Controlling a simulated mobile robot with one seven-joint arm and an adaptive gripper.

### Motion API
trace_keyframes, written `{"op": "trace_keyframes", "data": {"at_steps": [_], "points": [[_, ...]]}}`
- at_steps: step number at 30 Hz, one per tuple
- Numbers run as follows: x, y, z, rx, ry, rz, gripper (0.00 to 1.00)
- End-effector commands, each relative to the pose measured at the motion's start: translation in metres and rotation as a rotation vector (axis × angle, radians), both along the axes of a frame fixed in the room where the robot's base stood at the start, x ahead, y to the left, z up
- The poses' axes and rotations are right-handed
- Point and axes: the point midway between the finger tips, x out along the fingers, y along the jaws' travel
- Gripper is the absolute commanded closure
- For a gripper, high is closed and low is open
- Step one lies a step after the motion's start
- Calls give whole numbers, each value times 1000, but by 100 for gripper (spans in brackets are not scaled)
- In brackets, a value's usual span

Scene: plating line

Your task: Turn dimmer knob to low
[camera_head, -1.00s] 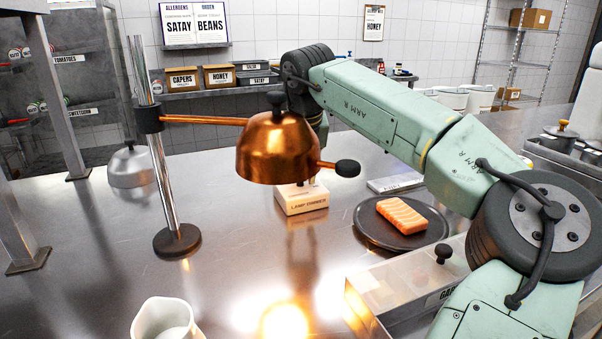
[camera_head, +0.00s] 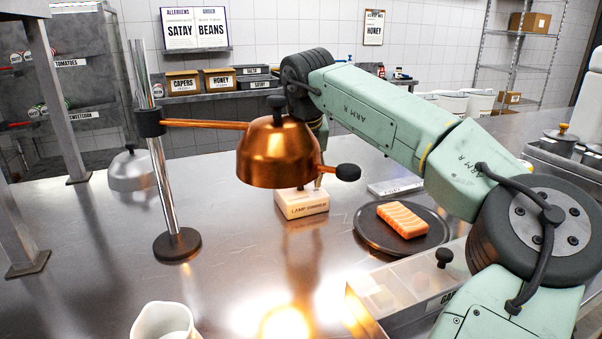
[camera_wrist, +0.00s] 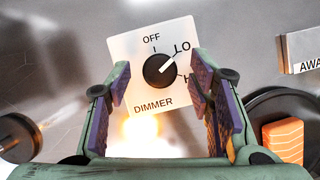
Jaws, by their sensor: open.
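The dimmer (camera_wrist: 118,50) is a white panel marked OFF, LO and a partly hidden label beginning with H. Its round black knob (camera_wrist: 158,72) has a white pointer line aimed up and right at LO. My gripper (camera_wrist: 160,88) is open, with one purple-padded finger on each side of the knob and visible gaps to it. In the head view the white lamp dimmer box (camera_head: 302,204) stands on the steel counter behind the copper lamp (camera_head: 277,155). The lamp hides most of my gripper there.
The lamp hangs from a chrome post (camera_head: 166,180) by a copper arm. A dark plate (camera_head: 368,232) with an orange salmon piece (camera_head: 403,219) lies right of the dimmer. A lidded container (camera_head: 408,283) and a white jug (camera_head: 163,322) are nearer. Bright lamp light falls on the front counter.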

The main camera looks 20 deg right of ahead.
Motion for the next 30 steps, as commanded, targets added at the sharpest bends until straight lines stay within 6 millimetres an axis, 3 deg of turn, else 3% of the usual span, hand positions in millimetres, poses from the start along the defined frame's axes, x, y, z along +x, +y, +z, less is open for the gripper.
{"op": "trace_keyframes", "data": {"at_steps": [5, 19, 30], "points": [[0, 0, 8, -1, -2, -1, 52], [1, 1, 88, 2, -4, 1, 52], [0, 0, 100, 0, 0, 0, 52]]}}
